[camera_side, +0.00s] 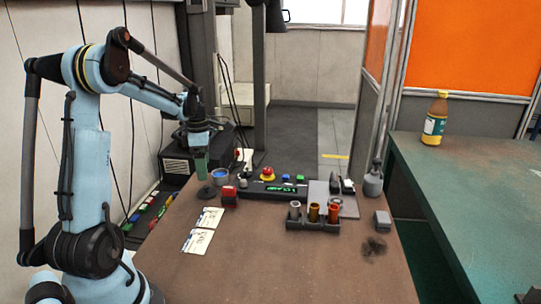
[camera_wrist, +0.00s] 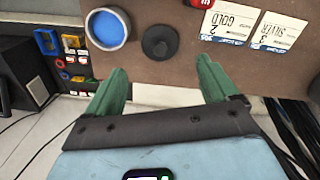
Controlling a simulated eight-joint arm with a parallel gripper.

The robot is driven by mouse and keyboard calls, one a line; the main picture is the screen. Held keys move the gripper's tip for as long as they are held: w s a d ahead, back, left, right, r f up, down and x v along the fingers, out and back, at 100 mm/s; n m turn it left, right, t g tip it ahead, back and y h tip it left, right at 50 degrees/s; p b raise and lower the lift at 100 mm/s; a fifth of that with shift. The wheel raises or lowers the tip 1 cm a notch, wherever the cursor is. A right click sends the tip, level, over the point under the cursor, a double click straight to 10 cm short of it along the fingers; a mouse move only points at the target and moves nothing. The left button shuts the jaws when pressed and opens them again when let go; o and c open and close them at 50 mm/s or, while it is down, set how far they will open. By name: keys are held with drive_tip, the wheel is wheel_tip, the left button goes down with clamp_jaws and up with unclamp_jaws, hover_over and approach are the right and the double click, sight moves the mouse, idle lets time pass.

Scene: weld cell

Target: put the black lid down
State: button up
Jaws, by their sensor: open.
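The black lid (camera_side: 207,192) lies on the brown table near its left edge. In the wrist view the round dark lid (camera_wrist: 160,42), with a raised knob, lies flat just beyond the fingertips. My gripper (camera_side: 201,179) hangs over the table's left edge, with its green fingers pointing down just above the lid. In the wrist view my gripper (camera_wrist: 161,66) is open, with its two green fingers wide apart and nothing between them. A pot with a blue inside (camera_side: 220,177) stands beside the lid, uncovered; it also shows in the wrist view (camera_wrist: 108,27).
A red block (camera_side: 229,196) stands right of the lid. Cards (camera_side: 209,217) marked GOLD and SILVER lie in front. A control panel (camera_side: 272,188) with a red button is behind. A rack (camera_side: 312,224) holds several cups. The table's front is clear.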

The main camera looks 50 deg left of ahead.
drive_tip(key=w+d+r+m+t, duration=0.1)
drive_tip(key=w+d+r+m, duration=0.1)
drive_tip(key=d+r+m, duration=0.45)
drive_tip(key=s+d+m+t, duration=0.1)
drive_tip(key=d+m+t, duration=0.2)
drive_tip(key=d+m, duration=0.8)
drive_tip(key=s+d+m+t, duration=0.2)
drive_tip(key=d+m+t, duration=0.1)
drive_tip(key=d+m, duration=0.9)
drive_tip(key=shift+s+d+f+m, duration=0.25)
drive_tip(key=shift+m, duration=0.3)
